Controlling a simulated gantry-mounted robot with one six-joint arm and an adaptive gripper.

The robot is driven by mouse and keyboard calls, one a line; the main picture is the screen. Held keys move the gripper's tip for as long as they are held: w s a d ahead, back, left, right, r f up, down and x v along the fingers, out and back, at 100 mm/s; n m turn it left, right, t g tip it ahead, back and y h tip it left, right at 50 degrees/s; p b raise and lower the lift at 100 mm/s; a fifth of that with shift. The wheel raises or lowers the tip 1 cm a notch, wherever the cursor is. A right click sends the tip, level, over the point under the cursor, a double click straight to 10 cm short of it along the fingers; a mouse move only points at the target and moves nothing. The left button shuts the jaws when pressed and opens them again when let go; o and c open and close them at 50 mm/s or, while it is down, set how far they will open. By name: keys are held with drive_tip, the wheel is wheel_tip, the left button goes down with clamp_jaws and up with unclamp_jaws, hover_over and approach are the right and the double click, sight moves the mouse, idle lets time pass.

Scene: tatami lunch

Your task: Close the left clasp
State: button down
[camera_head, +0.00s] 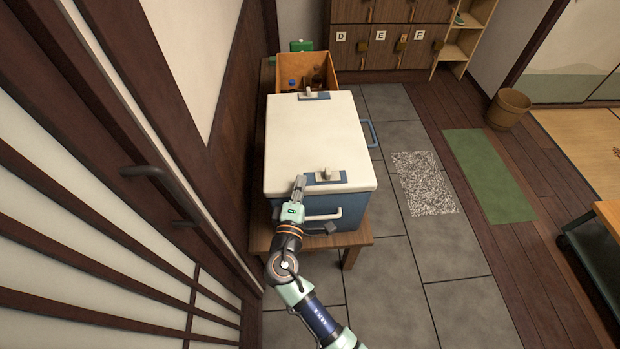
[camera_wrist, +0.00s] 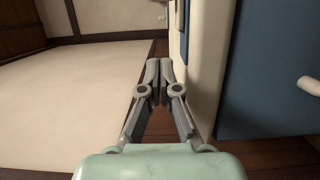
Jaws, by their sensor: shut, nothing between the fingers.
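A blue cool box (camera_head: 290,208) with a white lid (camera_head: 310,135) stands on a low wooden table. One clasp (camera_head: 328,175), a pale lever on a blue plate, is at the lid's near edge. A second similar clasp (camera_head: 312,94) is at the lid's far edge. I cannot tell which one is the left clasp, nor how far either lever is turned. My gripper (camera_head: 299,180) is at the near part of the lid, just left of the near clasp. In the wrist view my gripper (camera_wrist: 160,68) is shut and empty, close beside the pale lid edge (camera_wrist: 208,70).
A pale handle (camera_head: 323,216) is on the box's near side and a blue handle (camera_head: 371,133) on its right. A wooden crate (camera_head: 322,61) with bottles stands behind it. The dark wall with a door handle (camera_head: 145,172) is close on the left.

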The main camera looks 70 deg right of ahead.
drive_tip(key=s+a+p, duration=0.1)
drive_tip(key=s+a, duration=0.1)
drive_tip(key=a, duration=0.6)
drive_tip(key=shift+s+p, duration=0.2)
drive_tip(key=shift+p, duration=0.2)
